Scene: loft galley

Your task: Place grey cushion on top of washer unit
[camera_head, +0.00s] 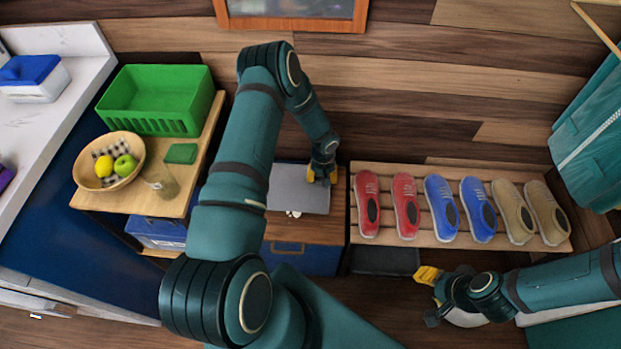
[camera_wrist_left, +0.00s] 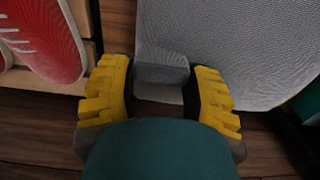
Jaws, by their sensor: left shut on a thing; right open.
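The grey cushion (camera_head: 298,188) is a flat grey slab above the wooden top of a blue-fronted unit (camera_head: 305,231) in the head view. My left gripper (camera_head: 322,173) is at the cushion's upper right corner. In the left wrist view the yellow fingers of the gripper (camera_wrist_left: 158,95) close on a raised grey block on the cushion (camera_wrist_left: 225,45). I cannot tell whether the cushion rests on the wooden top or hangs above it, or whether this unit is the washer unit. My right gripper (camera_head: 431,296) is open and empty at the lower right.
A slatted rack (camera_head: 448,172) with several shoes stands right of the cushion. A wooden table (camera_head: 196,178) at left holds a green crate (camera_head: 155,98), a fruit bowl (camera_head: 82,160), a glass and a green block. A small white item (camera_head: 293,213) shows at the cushion's front edge.

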